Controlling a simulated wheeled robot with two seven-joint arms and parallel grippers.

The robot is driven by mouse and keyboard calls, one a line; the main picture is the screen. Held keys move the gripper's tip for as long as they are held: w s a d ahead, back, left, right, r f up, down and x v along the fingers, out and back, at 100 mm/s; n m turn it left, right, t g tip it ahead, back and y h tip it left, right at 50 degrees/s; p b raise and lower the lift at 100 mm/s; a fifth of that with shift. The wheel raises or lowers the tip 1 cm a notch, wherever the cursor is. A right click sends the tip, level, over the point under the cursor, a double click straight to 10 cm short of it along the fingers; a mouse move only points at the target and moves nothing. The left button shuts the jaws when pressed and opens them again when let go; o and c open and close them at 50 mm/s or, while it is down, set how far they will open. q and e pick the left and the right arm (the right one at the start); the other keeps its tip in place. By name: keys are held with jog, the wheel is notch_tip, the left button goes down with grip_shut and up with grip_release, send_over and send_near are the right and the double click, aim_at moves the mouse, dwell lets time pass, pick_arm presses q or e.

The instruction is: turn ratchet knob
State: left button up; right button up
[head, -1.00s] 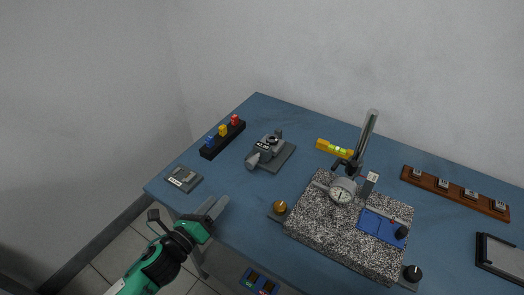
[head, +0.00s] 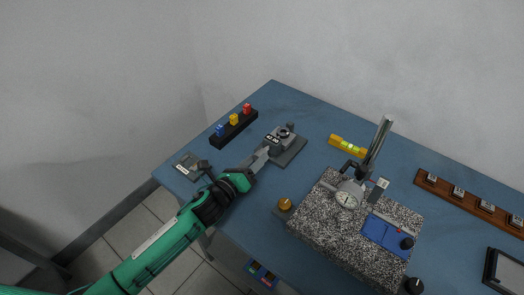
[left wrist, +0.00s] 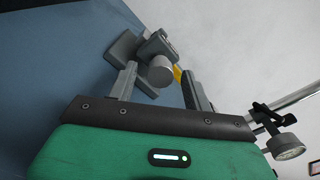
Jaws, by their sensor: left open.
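A grey device (head: 286,132) with a small dark display (head: 272,139) stands on a grey base plate (head: 294,151) on the blue table. In the left wrist view its grey cylindrical knob (left wrist: 161,72) faces the camera. My left gripper (head: 264,154) is open at the near left side of the device. In the left wrist view the gripper's two fingers (left wrist: 160,80) stand apart on either side of the knob, with a gap visible at the right. I cannot tell whether the left finger touches it. In the head view the gripper hides the knob. My right gripper is not in view.
A rack with blue, yellow and red blocks (head: 234,127) stands behind left. A small grey plate (head: 190,166) lies near the left edge. A brass knob (head: 285,203), a granite block (head: 322,229) with a dial gauge (head: 346,199), and a yellow level (head: 347,146) are to the right.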

aim_at(262, 153)
pick_arm(q)
jog(key=shift+x, duration=2)
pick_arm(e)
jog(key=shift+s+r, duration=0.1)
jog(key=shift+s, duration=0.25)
pick_arm(q)
jog(key=c, duration=1)
jog(key=shift+n+p, duration=0.35)
jog(key=shift+n, duration=0.35)
jog(key=n+p, duration=0.1)
jog(key=n, duration=0.3)
jog(key=shift+n, duration=0.8)
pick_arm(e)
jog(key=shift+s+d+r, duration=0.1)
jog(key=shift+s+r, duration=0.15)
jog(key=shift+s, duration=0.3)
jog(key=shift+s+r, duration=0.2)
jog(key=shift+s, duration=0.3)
